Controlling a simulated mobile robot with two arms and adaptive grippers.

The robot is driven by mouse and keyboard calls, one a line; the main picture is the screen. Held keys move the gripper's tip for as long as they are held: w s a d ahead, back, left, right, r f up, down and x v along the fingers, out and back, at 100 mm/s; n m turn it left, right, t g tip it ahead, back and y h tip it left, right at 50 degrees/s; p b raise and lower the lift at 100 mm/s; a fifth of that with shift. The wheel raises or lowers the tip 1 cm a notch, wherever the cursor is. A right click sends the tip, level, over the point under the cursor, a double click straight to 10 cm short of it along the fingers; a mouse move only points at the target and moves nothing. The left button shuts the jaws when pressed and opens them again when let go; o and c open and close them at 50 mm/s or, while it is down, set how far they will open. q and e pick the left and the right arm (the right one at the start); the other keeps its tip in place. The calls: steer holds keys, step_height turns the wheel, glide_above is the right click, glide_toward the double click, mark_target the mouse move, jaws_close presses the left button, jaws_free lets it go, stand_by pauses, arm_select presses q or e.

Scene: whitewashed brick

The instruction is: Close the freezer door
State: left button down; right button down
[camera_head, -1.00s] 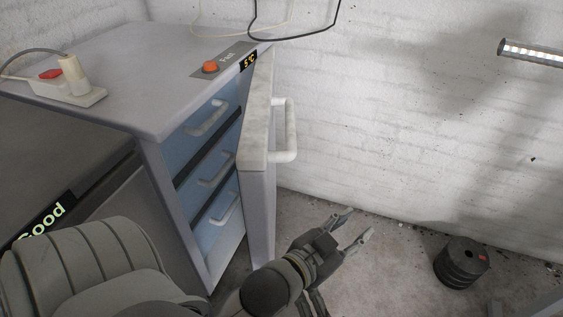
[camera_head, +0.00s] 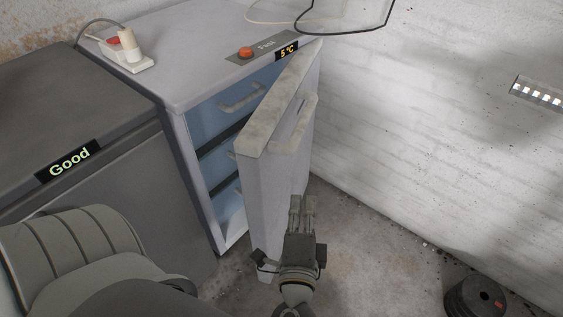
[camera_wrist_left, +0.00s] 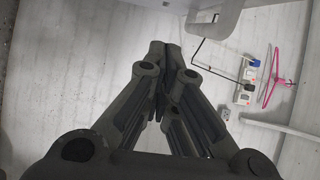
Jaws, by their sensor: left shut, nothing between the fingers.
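The freezer (camera_head: 190,60) is a white cabinet with a "5 °C" display and an orange knob on top. Its door (camera_head: 265,190) stands open, swung out to the right, and shows a pale handle (camera_head: 295,128) on its outer face. Blue drawers (camera_head: 240,102) show inside. My left gripper (camera_head: 303,201) is shut and empty, low beside the door's outer face, below the handle. I cannot tell if it touches the door. In the left wrist view the shut fingers (camera_wrist_left: 164,60) point toward a pale panel at the top. My right gripper is out of view.
A dark grey cabinet (camera_head: 60,100) labelled "Good" stands left of the freezer. A power strip (camera_head: 125,55) lies on the freezer top. A whitewashed brick wall (camera_head: 430,130) is on the right. A black round weight (camera_head: 475,297) sits on the otherwise open floor at right.

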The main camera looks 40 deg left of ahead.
arm_select(q)
steer(key=w+a+p, duration=0.1)
steer(key=w+a, duration=0.6)
steer(key=a, duration=0.2)
steer(key=shift+r+y, duration=0.25)
steer(key=shift+y, duration=0.05)
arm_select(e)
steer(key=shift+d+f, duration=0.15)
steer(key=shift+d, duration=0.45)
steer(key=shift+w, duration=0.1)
